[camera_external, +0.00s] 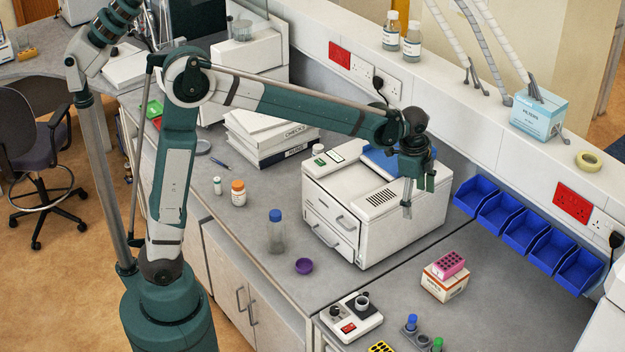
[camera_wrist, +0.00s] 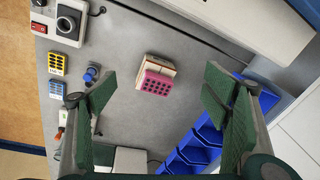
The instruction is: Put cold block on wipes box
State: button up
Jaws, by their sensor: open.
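The cold block, a pink block with rows of dark holes (camera_external: 448,264), rests on top of the small white and orange wipes box (camera_external: 443,289). In the wrist view the cold block (camera_wrist: 157,84) covers part of the wipes box (camera_wrist: 153,63), whose pale edge shows beyond it. My gripper (camera_external: 422,196) is open and empty, raised in front of the white machine's right end. In the wrist view its two green fingers (camera_wrist: 160,88) are wide apart, with the block seen between them farther off. Nothing touches the block except the box.
A white benchtop machine (camera_external: 375,215) stands left of the box. Blue bins (camera_external: 526,228) line the wall at right. A small device with knobs (camera_external: 352,317), a yellow holed block (camera_external: 382,347) and capped tubes (camera_external: 411,323) lie at the front. Bench around the box is clear.

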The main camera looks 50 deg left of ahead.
jog(key=s+a+r+n+t, duration=0.1)
jog(key=s+a+r+n, duration=0.2)
jog(key=s+a, duration=0.5)
jog(key=s+a+r+n+t, duration=0.2)
jog(key=s+a+r+n, duration=0.2)
jog(key=s+a, duration=0.45)
jog(key=s+a+f+n, duration=0.2)
jog(key=s+a, duration=0.1)
jog(key=s, duration=0.3)
jog(key=s+a+f+n+t, duration=0.1)
jog(key=s+a+f+n, duration=0.1)
jog(key=s, duration=0.4)
jog(key=s+a+f+n+t, duration=0.1)
jog(key=s+a+f+n, duration=0.1)
jog(key=s+a, duration=0.2)
jog(key=shift+s+a+n+y, duration=0.3)
jog(key=shift+s, duration=0.6)
